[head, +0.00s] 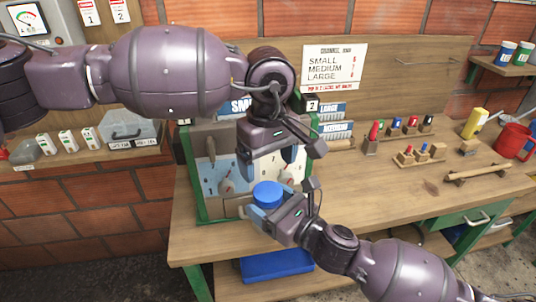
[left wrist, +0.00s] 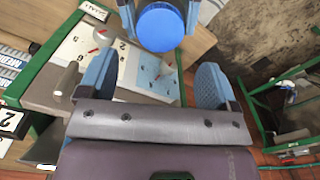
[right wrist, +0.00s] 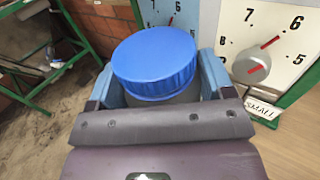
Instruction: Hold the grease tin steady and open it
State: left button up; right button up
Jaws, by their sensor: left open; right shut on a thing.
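The grease tin has a round blue ribbed lid (head: 267,193) and a greyish body (right wrist: 178,98) mostly hidden below it. My right gripper (head: 272,211) is shut on the tin's body, with one blue finger on each side below the lid, and the lid is on the tin. My left gripper (head: 268,168) is open and empty, above the tin in the head view. In the left wrist view the blue lid (left wrist: 161,27) lies ahead of the left fingers, not between them.
A panel with numbered dials (head: 225,176) stands close behind the tin. A blue bin (head: 277,264) sits under the bench.

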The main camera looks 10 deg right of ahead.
aim_at(268, 191)
pick_arm(q)
jog(key=shift+f, duration=3.4)
jog(key=c, duration=0.9)
jog(key=n, duration=0.5)
jog(key=shift+c, duration=0.2)
jog(key=n, duration=0.4)
jog(key=o, duration=1)
jog(key=shift+r, duration=0.1)
jog(key=shift+r, duration=2.2)
